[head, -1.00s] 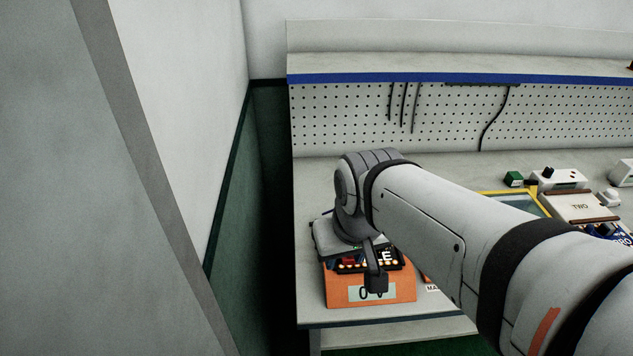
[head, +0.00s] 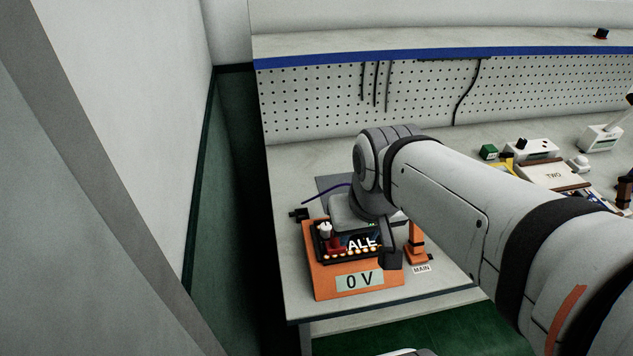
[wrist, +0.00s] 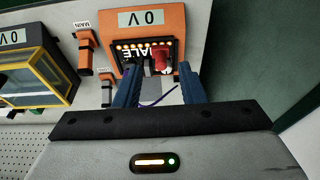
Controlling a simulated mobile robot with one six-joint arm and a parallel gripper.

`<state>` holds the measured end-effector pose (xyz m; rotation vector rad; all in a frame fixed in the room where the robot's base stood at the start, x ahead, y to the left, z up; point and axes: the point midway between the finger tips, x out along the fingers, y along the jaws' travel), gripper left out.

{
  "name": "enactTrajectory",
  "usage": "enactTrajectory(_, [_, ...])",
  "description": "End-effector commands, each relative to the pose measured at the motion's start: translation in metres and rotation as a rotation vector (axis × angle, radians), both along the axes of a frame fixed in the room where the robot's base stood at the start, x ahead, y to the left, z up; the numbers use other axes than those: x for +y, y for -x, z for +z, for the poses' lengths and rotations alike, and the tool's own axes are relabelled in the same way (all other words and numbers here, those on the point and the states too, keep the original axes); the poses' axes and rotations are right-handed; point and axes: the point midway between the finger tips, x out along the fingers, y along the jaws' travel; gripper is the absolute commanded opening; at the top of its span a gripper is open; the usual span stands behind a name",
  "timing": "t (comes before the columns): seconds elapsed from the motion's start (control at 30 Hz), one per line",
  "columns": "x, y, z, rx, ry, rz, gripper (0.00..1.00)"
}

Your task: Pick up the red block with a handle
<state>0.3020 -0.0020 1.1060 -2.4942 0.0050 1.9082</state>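The red block with a handle (head: 334,243) stands on the black top panel of an orange box (head: 318,277) marked "0 V", beside white lettering. A small pale part shows at its top. In the wrist view the red block (wrist: 160,61) appears between and beyond the blue fingers of my gripper (wrist: 159,70). The fingers are apart, and I see no grip on the block. In the head view my gripper (head: 389,256) hangs over the right part of the orange box, partly hidden by my wrist.
An orange post labelled MAIN (head: 416,245) stands just right of the box. A black clamp-like part (head: 298,214) and a purple cable lie behind it. The bench edge is close in front. A white box marked TWO (head: 556,175) is further right.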

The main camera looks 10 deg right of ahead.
Motion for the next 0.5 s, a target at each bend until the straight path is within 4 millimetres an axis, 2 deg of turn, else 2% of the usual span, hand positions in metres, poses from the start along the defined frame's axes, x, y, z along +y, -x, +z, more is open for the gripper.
enactTrajectory(0.07, [0.0,0.0,0.0,0.0,0.0,0.0,0.37])
enactTrajectory(0.27, [0.0,-0.012,-0.004,0.024,0.004,0.02,0.52])
enactTrajectory(0.37, [-0.002,-0.032,-0.013,0.064,0.011,0.042,0.52])
enactTrajectory(0.5, [-0.001,-0.069,-0.035,0.132,0.022,0.11,0.52])
